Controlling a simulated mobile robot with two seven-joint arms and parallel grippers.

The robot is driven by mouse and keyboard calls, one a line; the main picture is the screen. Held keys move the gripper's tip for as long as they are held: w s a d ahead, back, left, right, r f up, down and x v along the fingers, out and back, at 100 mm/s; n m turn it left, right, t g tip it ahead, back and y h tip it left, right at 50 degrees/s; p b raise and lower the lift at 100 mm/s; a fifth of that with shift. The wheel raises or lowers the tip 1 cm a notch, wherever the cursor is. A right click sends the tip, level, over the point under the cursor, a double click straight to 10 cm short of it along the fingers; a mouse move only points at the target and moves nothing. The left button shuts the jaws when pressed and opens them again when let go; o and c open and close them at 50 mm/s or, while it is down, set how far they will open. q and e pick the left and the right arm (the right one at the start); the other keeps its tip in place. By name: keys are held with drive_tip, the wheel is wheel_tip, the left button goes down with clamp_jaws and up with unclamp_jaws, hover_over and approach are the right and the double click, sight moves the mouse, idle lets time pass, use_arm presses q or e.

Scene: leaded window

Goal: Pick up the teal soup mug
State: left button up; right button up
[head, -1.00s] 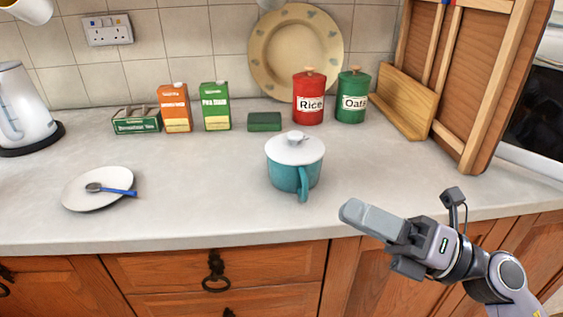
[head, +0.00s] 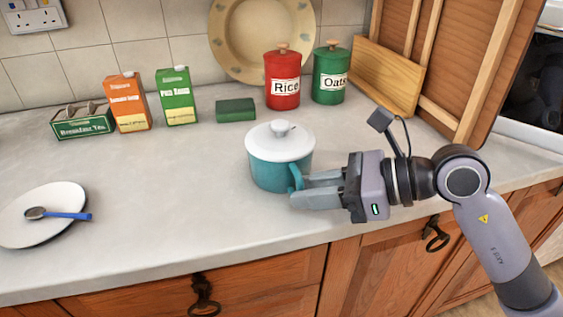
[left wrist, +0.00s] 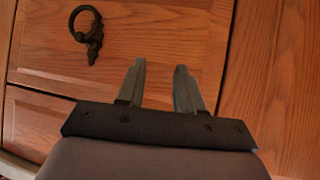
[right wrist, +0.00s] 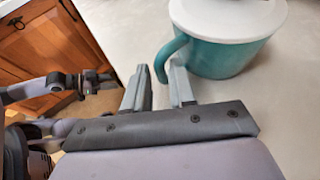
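The teal soup mug (head: 270,172) stands upright on the counter with a white lid (head: 280,140) on it. Its handle (head: 297,177) points toward the front right. My right gripper (head: 300,187) is open at the handle, coming from the right. In the right wrist view, the handle (right wrist: 168,54) is just beyond and between the fingertips (right wrist: 159,68), and I see no grip on it. The mug body (right wrist: 222,58) is at the upper right there. My left gripper (left wrist: 160,68) is open and empty before the wooden cabinet front, outside the head view.
A plate (head: 45,232) with a blue-handled spoon (head: 65,215) lies at the left. Cartons (head: 126,105), a green sponge (head: 236,110), a red Rice canister (head: 283,82) and a green Oats canister (head: 331,78) stand behind. The counter around the mug is clear.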

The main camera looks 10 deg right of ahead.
sight(289, 208)
drive_tip(key=shift+x, duration=1.95)
drive_tip(key=shift+r, duration=0.1)
clamp_jaws()
drive_tip(key=shift+w+r, duration=0.1)
drive_tip(key=shift+r, duration=0.1)
